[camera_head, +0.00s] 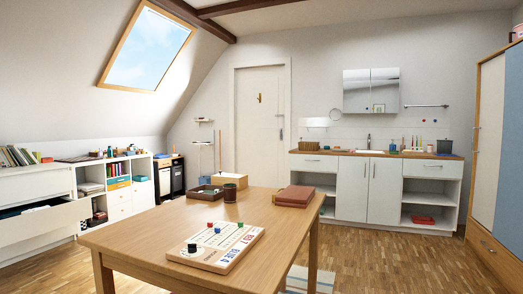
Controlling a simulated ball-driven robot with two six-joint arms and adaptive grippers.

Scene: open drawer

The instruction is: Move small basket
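Neither of my grippers shows in the head view. I cannot tell for sure which thing is the small basket. A small brown, low container (308,146) at the left end of the far counter may be it, but it is too small to make out. A dark open tray (207,192) with small things in it lies on the near wooden table. An open white drawer (40,222) sticks out of the white dresser at the left, with something dark teal inside.
The wooden table (170,236) fills the front middle. A white sink unit (352,188) stands at the back wall, a wardrobe (490,140) at the right. Floor (400,262) is clear right of the table.

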